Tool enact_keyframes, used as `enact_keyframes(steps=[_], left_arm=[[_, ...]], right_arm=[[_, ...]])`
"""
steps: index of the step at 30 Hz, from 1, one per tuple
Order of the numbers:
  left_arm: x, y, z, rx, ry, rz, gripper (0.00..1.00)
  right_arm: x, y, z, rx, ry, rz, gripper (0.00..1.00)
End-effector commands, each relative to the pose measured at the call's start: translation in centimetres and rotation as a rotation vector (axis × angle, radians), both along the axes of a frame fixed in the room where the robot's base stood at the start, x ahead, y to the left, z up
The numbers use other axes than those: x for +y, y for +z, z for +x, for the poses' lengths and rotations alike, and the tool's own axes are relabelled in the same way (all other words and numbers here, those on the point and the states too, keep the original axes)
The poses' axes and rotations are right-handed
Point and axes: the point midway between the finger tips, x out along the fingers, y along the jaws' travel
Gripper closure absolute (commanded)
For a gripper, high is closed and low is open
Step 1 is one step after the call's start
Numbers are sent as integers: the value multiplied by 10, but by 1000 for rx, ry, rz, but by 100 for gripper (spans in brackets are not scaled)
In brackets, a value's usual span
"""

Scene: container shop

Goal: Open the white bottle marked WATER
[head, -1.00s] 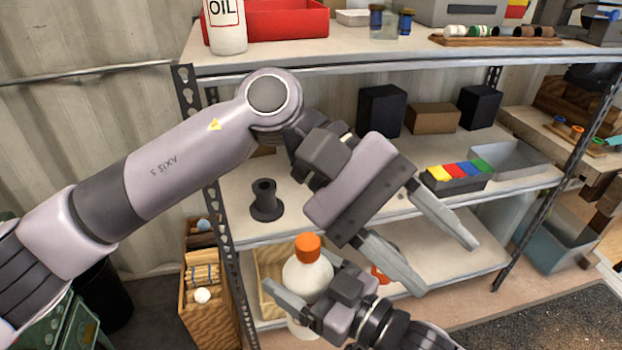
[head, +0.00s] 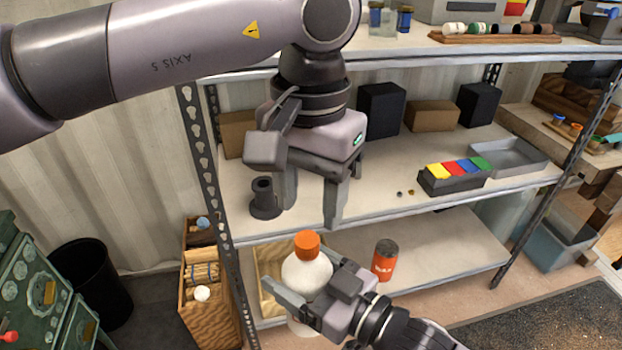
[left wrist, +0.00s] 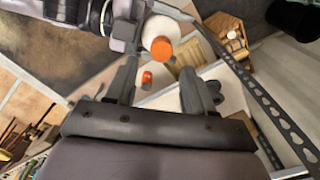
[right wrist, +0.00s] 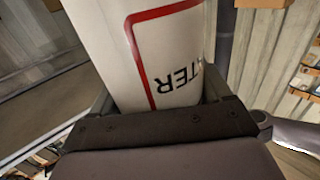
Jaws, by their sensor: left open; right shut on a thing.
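The white bottle (head: 305,272) with an orange cap (head: 307,244) stands upright in front of the lower shelf. Its label, with the letters "TER" showing, is in the right wrist view (right wrist: 165,60). My right gripper (head: 300,300) is shut around the bottle's body. My left gripper (head: 310,208) is open and empty, fingers pointing down, above the cap and apart from it. In the left wrist view the cap (left wrist: 161,49) lies beyond the open fingers (left wrist: 160,90).
A dark spool-like part (head: 264,198) stands on the middle shelf beside my left gripper. An orange can (head: 385,260) stands on the lower shelf. A block tray (head: 455,184) and a grey tray (head: 510,155) are further right. A wooden crate (head: 210,290) is at lower left.

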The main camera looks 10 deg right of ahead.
Motion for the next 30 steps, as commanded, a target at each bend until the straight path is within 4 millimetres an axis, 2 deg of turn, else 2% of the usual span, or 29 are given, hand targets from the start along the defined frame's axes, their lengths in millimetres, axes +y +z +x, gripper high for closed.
enact_keyframes(steps=[3, 9, 15, 22, 27, 30], left_arm=[[0, -21, 0, 4, 1, 1, 47], [0, -47, 0, 3, 3, -1, 47], [0, -57, 0, 2, 2, -2, 47], [0, -57, 0, 2, 3, -2, 47], [0, -57, 0, 3, 2, -4, 100], [-1, -57, -1, 4, 1, -4, 100]], right_arm=[[0, 1, 0, -2, 0, 1, 100], [0, 1, 0, -2, 0, 1, 100], [0, 1, 0, -2, 0, 1, 100], [0, 1, 0, -2, 0, 1, 100], [0, 1, 0, -2, 0, 1, 100], [0, 1, 0, -2, 0, 1, 100]])
